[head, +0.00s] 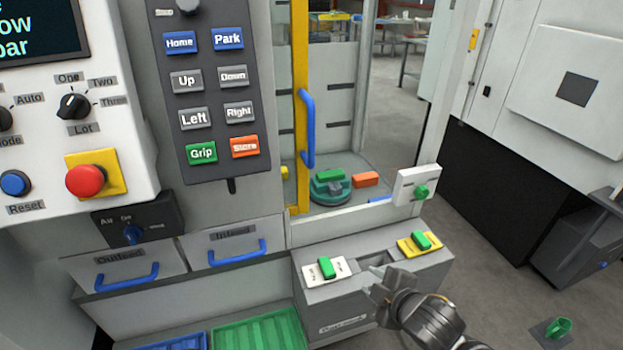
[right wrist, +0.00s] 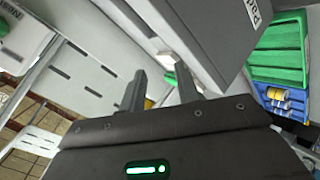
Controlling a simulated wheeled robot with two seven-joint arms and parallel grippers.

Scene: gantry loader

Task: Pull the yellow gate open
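The yellow gate's upright edge (head: 300,60) stands in front of the machine's cell in the head view. A blue vertical bar handle (head: 308,130) is fixed to it. I cannot tell whether the gate is fully shut. My right gripper (head: 377,280) is low and to the right of the handle, well apart from it, near the front of a grey box. In the right wrist view its two fingers (right wrist: 160,68) are spread with nothing clearly held between them. The handle is not clear in that view. My left gripper is not in view.
The grey box (head: 340,300) carries a white plate (head: 310,274) and a yellow plate (head: 405,250) with green knobs. A button panel (head: 215,90) and a red stop button (head: 85,180) are at left. Inside the cell is a round green fixture (head: 330,193). Floor at right is mostly clear.

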